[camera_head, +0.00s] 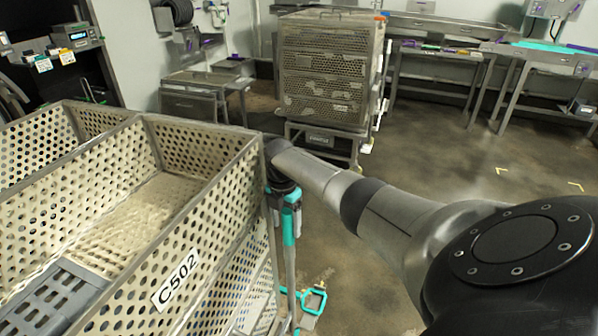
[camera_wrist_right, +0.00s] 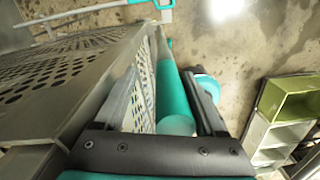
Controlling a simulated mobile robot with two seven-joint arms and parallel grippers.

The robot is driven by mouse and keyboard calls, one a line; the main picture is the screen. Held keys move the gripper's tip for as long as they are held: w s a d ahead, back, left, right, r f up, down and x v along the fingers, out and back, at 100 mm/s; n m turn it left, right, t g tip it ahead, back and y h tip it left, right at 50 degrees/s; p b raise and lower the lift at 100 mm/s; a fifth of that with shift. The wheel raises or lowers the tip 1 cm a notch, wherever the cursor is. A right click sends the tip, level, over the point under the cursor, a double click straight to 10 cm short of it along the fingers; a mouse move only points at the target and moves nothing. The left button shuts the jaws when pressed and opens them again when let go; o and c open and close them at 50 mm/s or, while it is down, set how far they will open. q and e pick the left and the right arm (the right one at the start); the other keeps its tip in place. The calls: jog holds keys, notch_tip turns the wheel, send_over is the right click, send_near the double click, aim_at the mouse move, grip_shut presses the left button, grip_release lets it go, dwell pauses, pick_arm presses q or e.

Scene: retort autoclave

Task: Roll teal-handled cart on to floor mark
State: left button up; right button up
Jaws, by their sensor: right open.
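The cart with perforated metal basket walls and a C502 label (camera_head: 176,278) fills the left of the head view. Its upright teal handle (camera_head: 289,226) is at the basket's right corner. My right gripper (camera_head: 285,190) is at the top of this handle, partly hidden by its own wrist. In the right wrist view the open jaws (camera_wrist_right: 165,105) have the teal handle (camera_wrist_right: 172,90) between them; I cannot tell whether they touch it. Yellow corner marks (camera_head: 502,170) lie on the floor at the right. My left gripper is not in view.
Another stack of perforated baskets (camera_head: 325,75) stands on a cart at the back. Metal tables (camera_head: 535,55) line the back wall. A green box (camera_wrist_right: 288,99) on a pale shelf shows in the wrist view. The floor between the carts and yellow marks looks clear.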

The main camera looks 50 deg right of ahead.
jog(key=shift+o, duration=0.2)
jog(key=shift+w+a+r+t, duration=0.15)
jog(key=shift+w+a, duration=0.25)
jog(key=shift+w, duration=0.15)
jog(key=shift+w+a+r+t, duration=0.1)
jog(key=shift+w+a+t, duration=0.05)
jog(key=shift+w+a, duration=0.35)
notch_tip(320, 180, up, 15)
jog(key=shift+s+r, duration=0.15)
